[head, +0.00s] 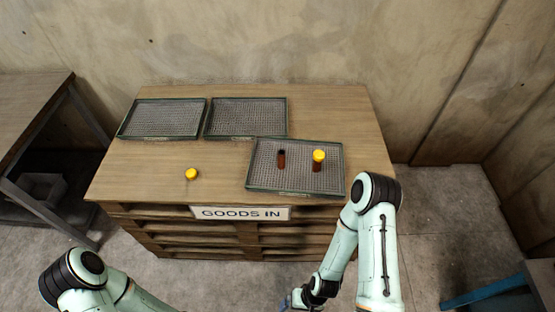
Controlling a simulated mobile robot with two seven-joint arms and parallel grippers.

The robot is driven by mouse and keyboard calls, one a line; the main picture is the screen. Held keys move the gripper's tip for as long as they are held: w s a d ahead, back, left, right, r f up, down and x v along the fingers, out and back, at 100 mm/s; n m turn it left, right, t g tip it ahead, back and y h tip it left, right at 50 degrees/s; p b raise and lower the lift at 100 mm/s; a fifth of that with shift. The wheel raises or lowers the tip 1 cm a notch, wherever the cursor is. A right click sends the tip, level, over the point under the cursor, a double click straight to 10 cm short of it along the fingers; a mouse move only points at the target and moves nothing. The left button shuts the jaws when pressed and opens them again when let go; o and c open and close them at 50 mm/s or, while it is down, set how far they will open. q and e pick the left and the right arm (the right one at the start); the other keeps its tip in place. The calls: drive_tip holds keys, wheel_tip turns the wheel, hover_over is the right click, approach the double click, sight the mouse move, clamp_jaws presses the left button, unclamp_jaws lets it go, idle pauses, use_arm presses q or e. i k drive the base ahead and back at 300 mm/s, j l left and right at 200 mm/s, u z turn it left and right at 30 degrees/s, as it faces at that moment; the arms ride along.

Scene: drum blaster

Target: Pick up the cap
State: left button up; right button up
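A small yellow cap (191,174) lies on the bare wooden top near the front left, in the head view. A brown bottle (281,159) with a dark top stands in the front right tray (262,180). Beside it, a second brown bottle (317,166) carries a yellow cap (319,155). My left arm shows at the bottom left, but its gripper is outside the picture. My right arm reaches down to the bottom edge, and its gripper is cut off there, well below the loose cap. Nothing touches the loose cap.
Two empty mesh trays (162,101) (246,101) lie at the back of the wooden stand (330,101). A "GOODS IN" sign (240,213) is on its front edge. A table (30,105) stands at the left. The wood around the loose cap is clear.

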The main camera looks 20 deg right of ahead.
sight(191, 175)
drive_tip(key=i+j, duration=0.1)
drive_tip(key=j, duration=0.3)
drive_tip(key=i+j, duration=0.1)
drive_tip(key=j, duration=0.25)
drive_tip(key=i+j, duration=0.1)
drive_tip(key=j, duration=0.3)
drive_tip(key=i+j, duration=0.15)
drive_tip(key=j, duration=0.2)
